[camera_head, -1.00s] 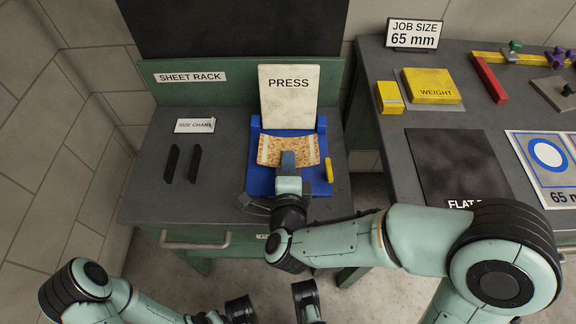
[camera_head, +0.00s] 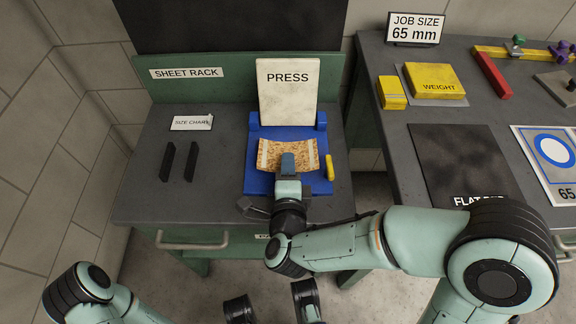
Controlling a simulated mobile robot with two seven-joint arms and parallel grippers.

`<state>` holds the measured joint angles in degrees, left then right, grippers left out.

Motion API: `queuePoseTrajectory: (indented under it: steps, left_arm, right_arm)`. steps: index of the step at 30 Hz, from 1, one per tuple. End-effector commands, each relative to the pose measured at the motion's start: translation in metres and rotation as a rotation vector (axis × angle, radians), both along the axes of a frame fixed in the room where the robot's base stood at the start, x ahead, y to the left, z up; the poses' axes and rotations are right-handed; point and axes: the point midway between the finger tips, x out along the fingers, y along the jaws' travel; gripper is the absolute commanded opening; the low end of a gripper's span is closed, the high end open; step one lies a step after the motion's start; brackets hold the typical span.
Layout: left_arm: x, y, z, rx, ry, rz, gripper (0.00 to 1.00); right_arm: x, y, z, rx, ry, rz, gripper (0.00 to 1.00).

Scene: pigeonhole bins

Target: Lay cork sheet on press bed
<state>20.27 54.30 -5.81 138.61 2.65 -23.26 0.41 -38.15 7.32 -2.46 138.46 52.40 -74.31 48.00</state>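The cork sheet (camera_head: 270,154) is speckled tan with pale strips at its left and right ends. It looks bowed, with its ends higher than its middle. It is over the blue press bed (camera_head: 257,187); I cannot tell whether it touches the bed. My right gripper (camera_head: 288,163) is shut on the middle of the sheet's near edge and covers part of it. My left arm comes in at the bottom left. Dark parts show at the bottom edge, but my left gripper's fingers cannot be made out clearly.
A pale PRESS board (camera_head: 288,92) stands behind the bed. A yellow handle (camera_head: 329,167) is at the bed's right side. Two black upright slats (camera_head: 179,162) stand to its left. A yellow weight (camera_head: 435,80) and black flat mat (camera_head: 458,162) are on the right table.

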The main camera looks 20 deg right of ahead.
Motion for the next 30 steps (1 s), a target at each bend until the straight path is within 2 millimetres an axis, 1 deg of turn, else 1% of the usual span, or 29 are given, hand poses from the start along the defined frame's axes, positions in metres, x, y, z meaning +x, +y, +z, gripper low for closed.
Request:
queuePoseTrajectory:
  steps: [15, 16, 17, 30]
  left_arm:
    - [0.0006, -0.0001, -0.0001, 0.0, -0.002, -0.001, 0.43]
    - [0.0006, -0.0001, -0.0001, 0.0, -0.002, -0.001, 0.43]
    - [0.0006, -0.0001, -0.0001, 0.0, -0.002, -0.001, 0.43]
    - [0.0006, -0.0001, -0.0001, 0.0, -0.002, -0.001, 0.43]
  right_arm:
    - [-0.0014, 0.0001, -0.0048, -0.001, 0.015, 0.002, 0.43]
    - [-0.0015, 0.0, -0.0051, -0.001, 0.016, 0.001, 0.32]
    - [-0.0015, -0.0001, -0.0052, -0.001, 0.016, 0.001, 0.4]
    - [-0.0016, -0.0003, -0.0059, -0.002, 0.017, 0.001, 0.41]
